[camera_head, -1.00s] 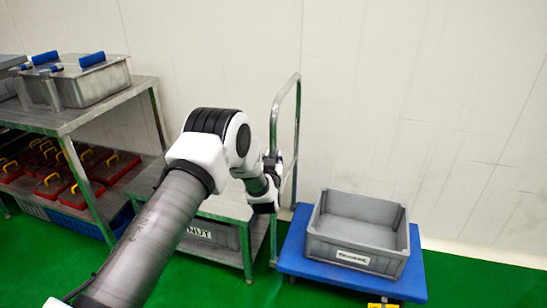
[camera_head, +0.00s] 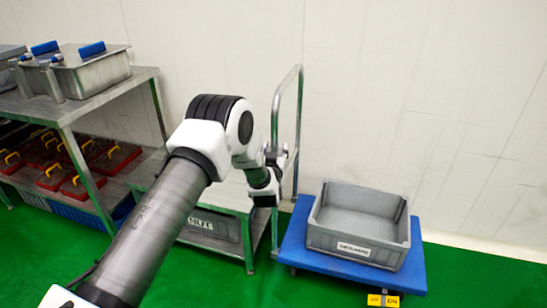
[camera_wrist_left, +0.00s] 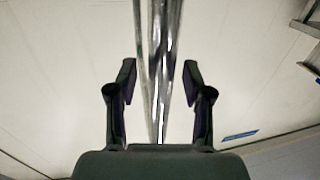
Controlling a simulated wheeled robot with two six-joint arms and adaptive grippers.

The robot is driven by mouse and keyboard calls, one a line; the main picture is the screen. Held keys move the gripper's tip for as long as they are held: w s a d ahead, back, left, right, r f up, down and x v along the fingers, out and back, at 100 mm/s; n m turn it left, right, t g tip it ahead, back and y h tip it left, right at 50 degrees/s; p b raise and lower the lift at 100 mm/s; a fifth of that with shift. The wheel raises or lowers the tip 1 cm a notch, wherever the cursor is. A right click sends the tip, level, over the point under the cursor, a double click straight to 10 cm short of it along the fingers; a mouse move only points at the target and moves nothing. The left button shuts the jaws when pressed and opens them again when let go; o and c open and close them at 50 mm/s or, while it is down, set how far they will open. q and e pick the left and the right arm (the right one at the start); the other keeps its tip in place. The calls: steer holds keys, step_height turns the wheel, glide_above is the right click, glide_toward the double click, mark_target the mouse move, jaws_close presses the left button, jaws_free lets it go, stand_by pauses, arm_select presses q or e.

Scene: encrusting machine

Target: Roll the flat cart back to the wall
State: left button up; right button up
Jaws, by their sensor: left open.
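The flat cart has a blue platform (camera_head: 298,252) and an upright metal handle (camera_head: 298,120), and it stands on the green floor close to the wall. A grey crate (camera_head: 358,240) sits on the platform. My left gripper (camera_head: 275,157) is at the handle, with the arm coming in from the left. In the left wrist view, my left gripper (camera_wrist_left: 160,85) is open, and the metal handle bars (camera_wrist_left: 158,60) run between its two fingers without visible contact. My right gripper is not in view.
A metal shelf table (camera_head: 85,103) with steel boxes (camera_head: 90,75) stands left of the cart. Red bins (camera_head: 112,162) are on its lower shelf. A low rack with a grey bin (camera_head: 213,224) is beside the cart. Green floor on the right is clear.

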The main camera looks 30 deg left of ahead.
arm_select(q)
steer(key=v, duration=1)
steer(key=shift+s+d, duration=0.2)
steer(key=shift+s, duration=0.15)
